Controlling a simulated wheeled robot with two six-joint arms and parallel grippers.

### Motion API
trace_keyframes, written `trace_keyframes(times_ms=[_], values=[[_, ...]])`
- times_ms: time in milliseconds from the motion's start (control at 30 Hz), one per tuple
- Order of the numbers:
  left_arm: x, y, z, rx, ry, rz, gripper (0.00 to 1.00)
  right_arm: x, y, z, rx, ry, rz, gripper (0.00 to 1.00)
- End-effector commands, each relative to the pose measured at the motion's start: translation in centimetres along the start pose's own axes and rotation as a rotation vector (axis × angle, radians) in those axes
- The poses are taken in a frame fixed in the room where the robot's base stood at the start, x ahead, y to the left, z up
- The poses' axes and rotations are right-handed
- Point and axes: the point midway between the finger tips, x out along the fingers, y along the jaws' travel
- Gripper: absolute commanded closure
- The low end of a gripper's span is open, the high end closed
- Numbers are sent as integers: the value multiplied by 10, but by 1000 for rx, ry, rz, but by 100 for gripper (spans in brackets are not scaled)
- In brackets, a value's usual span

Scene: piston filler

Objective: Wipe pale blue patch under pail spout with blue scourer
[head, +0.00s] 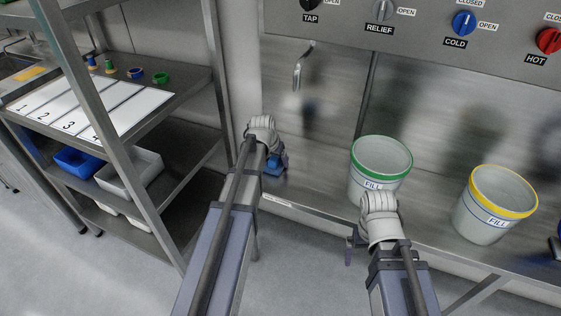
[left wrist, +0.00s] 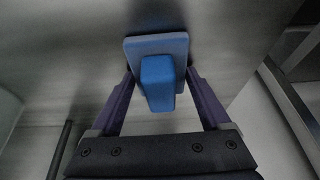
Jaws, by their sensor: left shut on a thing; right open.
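My left gripper (head: 274,166) is shut on the blue scourer (head: 273,160), at the left end of the steel bench, below the bent spout (head: 299,68). In the left wrist view the scourer (left wrist: 157,80) shows as a blue block on a flat pad, between the two purple fingers. The pad faces a grey surface with a dark shadow beside it; I cannot tell whether it touches. I cannot make out the pale blue patch in either view. My right gripper (head: 351,243) is open, in front of the green-rimmed pail (head: 376,178).
A yellow-rimmed pail (head: 494,208) stands right of the green-rimmed one; both are labelled FILL. The panel above carries black, grey, blue and red knobs. A shelf rack (head: 115,125) with numbered white cards and bins stands at left. Bench between spout and green-rimmed pail looks clear.

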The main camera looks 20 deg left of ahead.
Motion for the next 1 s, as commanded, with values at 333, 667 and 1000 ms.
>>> trace_keyframes(times_ms=[333, 667, 1000], values=[[3, 2, 1, 1, 0, 1, 64, 3, 0, 0, 0, 0, 0, 0], [2, 25, 1, 2, -1, 4, 64, 2, 0, 0, 0, 0, 0, 0], [1, 42, 0, 0, 0, 3, 64, 1, 0, 0, 0, 0, 0, 0]])
